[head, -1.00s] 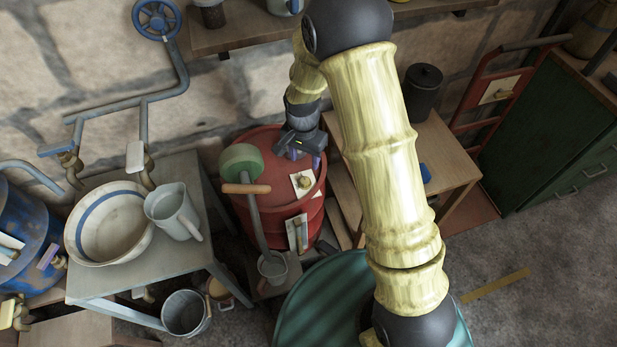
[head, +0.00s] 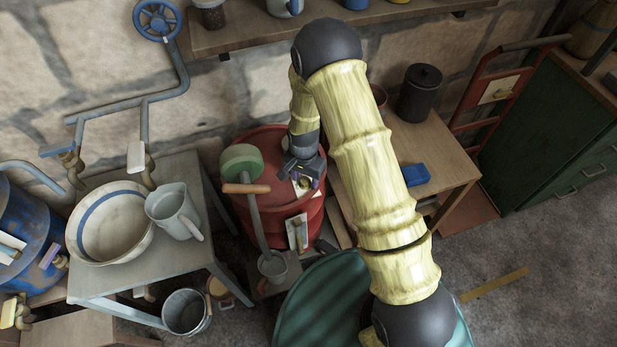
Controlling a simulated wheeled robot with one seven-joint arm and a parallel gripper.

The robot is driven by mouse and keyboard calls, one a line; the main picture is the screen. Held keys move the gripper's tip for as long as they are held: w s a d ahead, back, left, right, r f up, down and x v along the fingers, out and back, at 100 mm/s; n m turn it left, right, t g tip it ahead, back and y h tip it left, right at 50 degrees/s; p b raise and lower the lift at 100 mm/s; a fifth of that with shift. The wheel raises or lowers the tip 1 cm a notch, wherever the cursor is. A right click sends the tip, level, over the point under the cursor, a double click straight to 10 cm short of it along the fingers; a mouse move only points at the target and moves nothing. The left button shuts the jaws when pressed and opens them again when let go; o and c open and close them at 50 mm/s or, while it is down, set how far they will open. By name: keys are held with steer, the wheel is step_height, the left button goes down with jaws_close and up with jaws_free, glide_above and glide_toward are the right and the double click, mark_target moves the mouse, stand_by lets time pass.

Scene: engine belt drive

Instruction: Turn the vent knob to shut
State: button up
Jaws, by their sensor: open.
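The red drum (head: 262,143) stands in the middle of the head view, beside the grey table. On its lid is a small brass vent knob (head: 304,183) with a pale plate, now largely covered by my gripper (head: 304,182). My gripper points down over the knob, with its open fingers to either side of it as seen from above. I cannot tell whether the fingers touch the knob or how high they are above the lid. A second brass fitting with a pale plate (head: 297,232) sits on the drum's front side.
A pump with a green round top (head: 241,161) and wooden handle (head: 246,188) stands just left of my gripper. A wooden table (head: 440,150) with a black canister (head: 419,92) and blue object (head: 415,174) is to the right. A grey table (head: 125,285) holds a bowl and jug.

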steer(key=c, duration=1)
steer(key=shift+o, duration=0.2)
steer(key=shift+d+n, duration=0.1)
steer(key=shift+n, duration=0.3)
steer(key=n, duration=0.8)
steer(key=shift+s+f+b, duration=0.1)
steer(key=shift+b, duration=0.2)
steer(key=n, duration=0.5)
steer(key=shift+n, duration=2.1)
steer(key=shift+s, duration=0.1)
